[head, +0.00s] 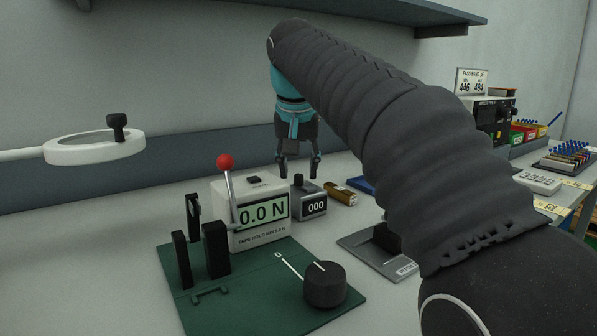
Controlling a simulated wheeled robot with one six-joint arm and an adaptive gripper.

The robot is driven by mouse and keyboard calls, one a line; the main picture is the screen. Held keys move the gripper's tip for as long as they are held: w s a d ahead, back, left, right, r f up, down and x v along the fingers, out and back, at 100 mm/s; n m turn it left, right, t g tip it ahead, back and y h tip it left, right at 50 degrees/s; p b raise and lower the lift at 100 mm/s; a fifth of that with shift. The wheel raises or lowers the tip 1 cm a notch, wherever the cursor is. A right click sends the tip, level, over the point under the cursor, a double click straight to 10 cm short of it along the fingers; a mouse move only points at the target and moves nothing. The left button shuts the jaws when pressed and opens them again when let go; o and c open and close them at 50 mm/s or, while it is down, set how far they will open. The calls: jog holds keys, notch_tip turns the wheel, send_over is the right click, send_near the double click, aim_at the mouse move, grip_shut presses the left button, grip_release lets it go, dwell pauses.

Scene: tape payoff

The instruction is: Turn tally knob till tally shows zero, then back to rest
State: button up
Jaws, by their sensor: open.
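The tally counter (311,207) is a small grey box on the bench with a dark display that reads 000. Its dark knob (298,181) sticks up at the top left of the box. My gripper (299,170) points down with its fingers open, above and around the knob in this view. I cannot tell whether the fingers touch it.
A white force gauge (251,234) reading 0.0 N, with a red-ball lever (226,162), stands just left of the tally. A green plate (235,314) with black posts and a dial (325,284) lies in front. A brown block (341,194) sits to the right.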

jog(key=shift+x, duration=0.8)
grip_shut()
jog(key=n+y, duration=0.1)
jog(key=n, duration=0.1)
jog(key=n+y, duration=0.1)
jog(key=n, duration=0.2)
jog(key=shift+w+d+n, duration=0.1)
jog(key=shift+d+n, duration=0.15)
jog(key=shift+n, duration=0.05)
jog(key=n+g+y, duration=0.1)
jog(key=n, duration=0.1)
jog(key=n+g, duration=0.1)
jog(key=n, duration=0.2)
jog(key=shift+w+y, duration=0.1)
jog(key=shift+y, duration=0.3)
jog(key=shift+n, duration=0.4)
